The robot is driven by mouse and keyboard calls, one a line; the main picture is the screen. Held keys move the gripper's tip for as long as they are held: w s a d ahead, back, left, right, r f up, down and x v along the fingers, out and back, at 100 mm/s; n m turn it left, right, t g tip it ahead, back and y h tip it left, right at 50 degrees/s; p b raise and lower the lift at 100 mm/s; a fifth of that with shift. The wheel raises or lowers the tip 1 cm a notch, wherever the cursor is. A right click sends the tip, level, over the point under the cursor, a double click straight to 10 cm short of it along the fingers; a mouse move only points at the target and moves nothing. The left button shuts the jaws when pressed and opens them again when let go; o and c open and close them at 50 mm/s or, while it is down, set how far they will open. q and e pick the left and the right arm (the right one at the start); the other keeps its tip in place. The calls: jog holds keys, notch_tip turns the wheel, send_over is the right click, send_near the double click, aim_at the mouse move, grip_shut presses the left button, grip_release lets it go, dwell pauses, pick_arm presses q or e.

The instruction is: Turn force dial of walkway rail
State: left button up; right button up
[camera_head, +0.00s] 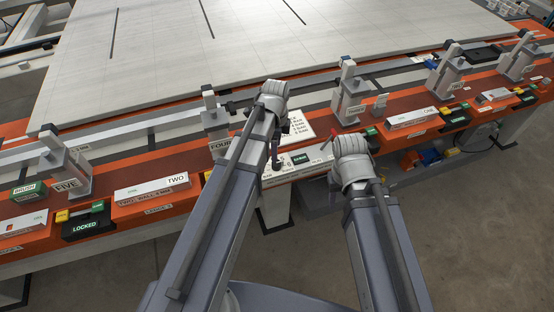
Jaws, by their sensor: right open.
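The walkway rail (318,144) is a long orange-red ledge with labelled stations, running along the front of the big panel table. Between my arms, a white control box (298,161) with a small green display sits on its front edge. I cannot make out the force dial; it is too small or hidden. My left gripper (277,155) is a small dark shape beside the box's left end; its jaws are not clear. My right gripper (330,141) is open near the box's right end, mostly hidden by its own wrist. I cannot tell whether either touches anything.
Grey upright clamps (350,98) stand along the rail. White boxes marked TWO (152,190) and ONE (411,117) flank my arms. A black LOCKED block (86,227) is at left. A white text card (312,126) lies behind the control box.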

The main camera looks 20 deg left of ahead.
aim_at(276, 165)
pick_arm(q)
notch_tip(276, 165, down, 7)
jog(key=b, duration=0.7)
jog(key=shift+f, duration=0.2)
jog(key=shift+c, duration=0.2)
grip_shut()
